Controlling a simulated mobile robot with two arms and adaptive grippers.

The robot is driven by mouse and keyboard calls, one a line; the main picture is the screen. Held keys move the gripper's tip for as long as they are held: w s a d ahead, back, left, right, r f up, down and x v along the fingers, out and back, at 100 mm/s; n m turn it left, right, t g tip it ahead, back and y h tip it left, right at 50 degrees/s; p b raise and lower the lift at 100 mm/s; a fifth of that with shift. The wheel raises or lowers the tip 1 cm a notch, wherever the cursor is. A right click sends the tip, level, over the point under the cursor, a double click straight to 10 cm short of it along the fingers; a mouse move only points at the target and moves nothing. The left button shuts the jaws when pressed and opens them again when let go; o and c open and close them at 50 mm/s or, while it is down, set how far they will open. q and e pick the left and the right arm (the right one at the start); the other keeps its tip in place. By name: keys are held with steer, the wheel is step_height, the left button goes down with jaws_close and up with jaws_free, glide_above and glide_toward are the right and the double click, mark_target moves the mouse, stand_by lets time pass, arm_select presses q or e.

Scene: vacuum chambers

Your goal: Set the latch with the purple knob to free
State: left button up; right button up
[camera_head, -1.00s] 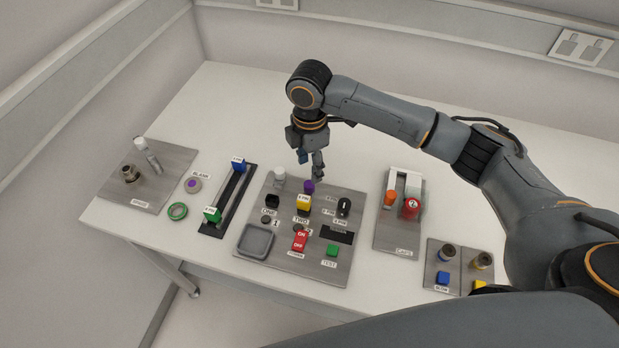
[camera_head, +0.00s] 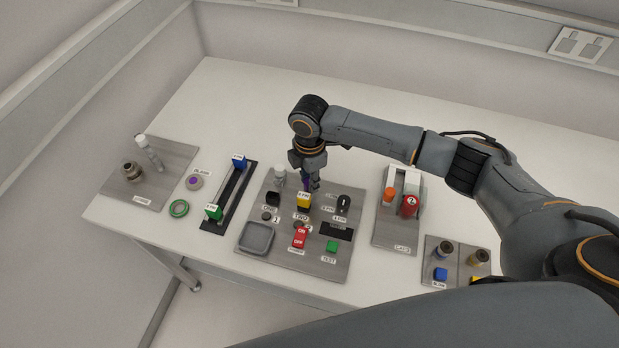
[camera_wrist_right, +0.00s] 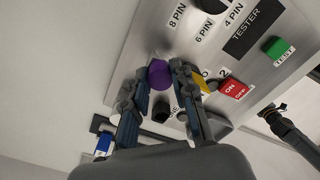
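The purple knob (camera_head: 306,184) stands on the grey tester panel (camera_head: 330,268), behind the yellow block, and is mostly covered by my right gripper (camera_head: 309,181) in the head view. In the right wrist view the purple knob (camera_wrist_right: 160,74) sits between the two fingertips of my right gripper (camera_wrist_right: 159,70). The fingers stand apart on either side of it; whether they touch it I cannot tell. The latch's free and locked positions cannot be read. My left gripper is not in view.
Close to the knob are a yellow block (camera_head: 303,201), a black block (camera_head: 273,199), a white-capped part (camera_head: 279,178) and a black selector knob (camera_head: 343,204). A red ON/OFF switch (camera_head: 299,238) and green TEST button (camera_head: 332,246) lie nearer the front. The table behind is clear.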

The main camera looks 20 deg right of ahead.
jaws_close()
steer(key=shift+w+d+r, duration=0.1)
steer(key=shift+w+d, duration=0.55)
steer(key=shift+w, duration=0.3)
steer(key=o, duration=0.7)
jaws_free()
steer(key=shift+o, duration=0.9)
steer(key=shift+w, duration=0.1)
